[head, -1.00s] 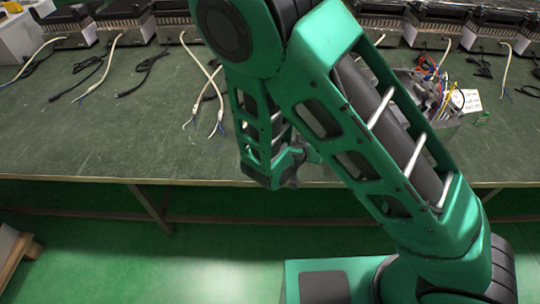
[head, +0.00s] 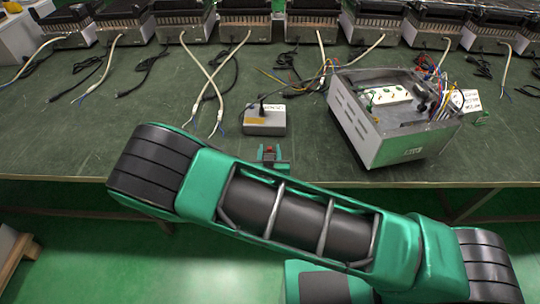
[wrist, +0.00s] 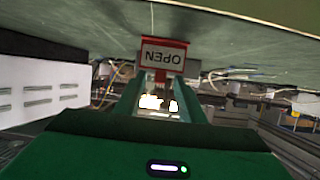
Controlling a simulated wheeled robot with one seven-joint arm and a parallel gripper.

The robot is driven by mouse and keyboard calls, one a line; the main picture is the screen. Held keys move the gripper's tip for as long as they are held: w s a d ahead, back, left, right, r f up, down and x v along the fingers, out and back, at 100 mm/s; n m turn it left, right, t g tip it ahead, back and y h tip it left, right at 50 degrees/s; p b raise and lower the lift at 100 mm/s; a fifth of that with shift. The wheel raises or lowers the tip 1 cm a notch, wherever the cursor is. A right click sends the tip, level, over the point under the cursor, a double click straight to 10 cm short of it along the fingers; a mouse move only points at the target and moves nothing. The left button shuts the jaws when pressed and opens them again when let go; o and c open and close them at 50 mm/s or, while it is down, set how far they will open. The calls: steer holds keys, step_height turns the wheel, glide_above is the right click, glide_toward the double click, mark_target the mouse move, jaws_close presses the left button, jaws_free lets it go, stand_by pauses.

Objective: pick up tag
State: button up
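The tag (wrist: 163,55) is a small white plate with a red frame and the word OPEN, upside down in the wrist view. A short red piece shows at its edge, between the tips of my gripper (wrist: 161,78). In the head view my gripper (head: 268,160) is small, over the near edge of the table, with a bit of red between its green fingers. The fingers stand on either side of this red piece. Whether they touch it or grip it is not clear. The tag's lettering cannot be made out in the head view.
A grey box (head: 265,122) with a yellow label lies on the green table (head: 100,135) just beyond my gripper. An opened metal case (head: 395,148) with wires stands to the right. Heater units with cables line the back. The table's left front is clear.

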steer(key=shift+x, duration=2.95)
jaws_close()
